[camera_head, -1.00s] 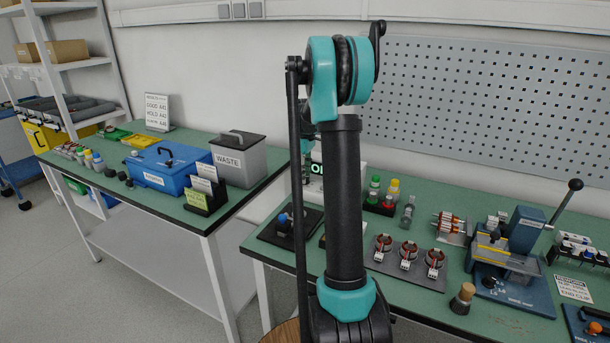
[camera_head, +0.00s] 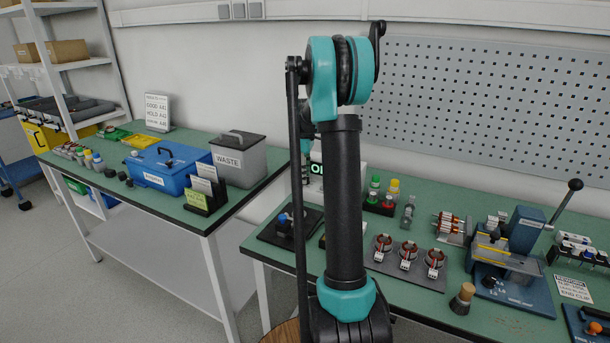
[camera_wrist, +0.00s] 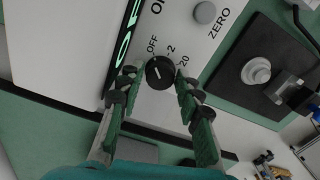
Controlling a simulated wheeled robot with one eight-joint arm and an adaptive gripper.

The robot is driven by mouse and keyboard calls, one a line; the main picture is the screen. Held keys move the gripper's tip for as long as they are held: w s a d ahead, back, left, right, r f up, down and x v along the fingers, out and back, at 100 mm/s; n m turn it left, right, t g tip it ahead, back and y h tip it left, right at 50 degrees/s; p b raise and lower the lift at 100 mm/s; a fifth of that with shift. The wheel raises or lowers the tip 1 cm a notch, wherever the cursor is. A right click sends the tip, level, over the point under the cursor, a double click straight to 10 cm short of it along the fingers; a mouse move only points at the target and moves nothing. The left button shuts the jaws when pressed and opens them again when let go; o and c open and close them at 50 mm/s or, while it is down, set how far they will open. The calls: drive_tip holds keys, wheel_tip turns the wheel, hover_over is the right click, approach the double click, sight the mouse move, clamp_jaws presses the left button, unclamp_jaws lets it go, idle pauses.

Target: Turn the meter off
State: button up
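The meter is a white box (camera_wrist: 225,42) with a lit green display (camera_wrist: 124,42), only partly in the wrist view. Its black round knob (camera_wrist: 160,73) has the labels OFF, 2 and 20 around its far side. A pale mark shows on the knob, but I cannot tell clearly which label it points to. My gripper (camera_wrist: 157,80) is open, with one green-padded finger on each side of the knob; I cannot tell whether either finger touches it.
A grey ZERO button (camera_wrist: 205,13) sits beside the knob. A dark plate with a round metal fixture (camera_wrist: 257,71) lies right of the meter. In the head view, stators on a grey tray (camera_head: 385,262), bottles (camera_head: 409,212) and a blue lever press (camera_head: 515,285) stand to the right.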

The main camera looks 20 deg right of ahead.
drive_tip(key=shift+o, duration=0.9)
drive_tip(key=shift+r, duration=0.1)
wheel_tip(320, 180, up, 12)
